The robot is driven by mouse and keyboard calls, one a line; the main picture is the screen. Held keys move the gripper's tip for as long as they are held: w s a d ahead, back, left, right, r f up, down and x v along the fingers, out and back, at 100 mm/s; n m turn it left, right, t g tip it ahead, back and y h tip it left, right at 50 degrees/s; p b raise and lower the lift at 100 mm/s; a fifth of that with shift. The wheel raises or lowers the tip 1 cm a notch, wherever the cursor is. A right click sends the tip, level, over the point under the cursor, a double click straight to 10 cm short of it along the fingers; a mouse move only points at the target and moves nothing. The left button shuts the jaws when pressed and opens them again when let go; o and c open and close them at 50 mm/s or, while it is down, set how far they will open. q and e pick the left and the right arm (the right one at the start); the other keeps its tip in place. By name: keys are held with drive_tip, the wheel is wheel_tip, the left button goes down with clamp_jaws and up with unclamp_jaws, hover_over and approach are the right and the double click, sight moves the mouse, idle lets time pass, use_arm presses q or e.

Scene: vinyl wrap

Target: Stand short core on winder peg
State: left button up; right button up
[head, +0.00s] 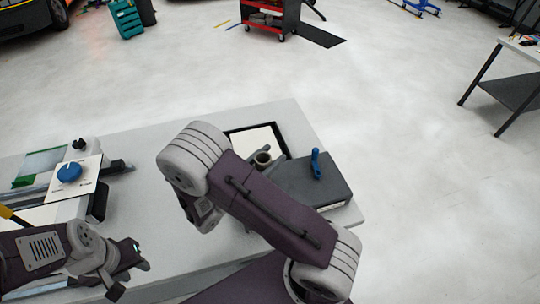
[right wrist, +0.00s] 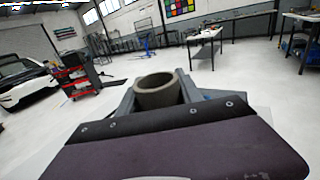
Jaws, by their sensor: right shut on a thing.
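The short core (head: 263,157), a brownish-grey hollow tube, shows its open end upward in the head view, just beyond my right arm. In the right wrist view the core (right wrist: 158,92) sits upright between the fingers of my right gripper (right wrist: 160,101), which is shut on it. My arm hides most of that gripper in the head view. A dark grey box (head: 322,188), which looks like the winder, lies right of the core and bears a blue upright post (head: 317,163). The core is apart from the post. My left gripper (head: 130,265) is at the lower left; its jaw opening is unclear.
A black-rimmed tray with a white inside (head: 254,137) lies behind the core. A white panel with a blue knob (head: 69,172) and a green-edged sheet (head: 40,163) are at the left. The pale table (head: 135,215) is clear in the middle.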

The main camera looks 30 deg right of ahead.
drive_tip(key=shift+w+f, duration=0.15)
drive_tip(key=shift+f, duration=0.15)
drive_tip(key=shift+p, duration=0.4)
idle(0.6)
drive_tip(key=shift+f, duration=0.15)
drive_tip(key=shift+f+b, duration=1.9)
drive_tip(key=shift+f, duration=0.5)
drive_tip(key=o, duration=1.4)
drive_tip(key=shift+o, duration=0.2)
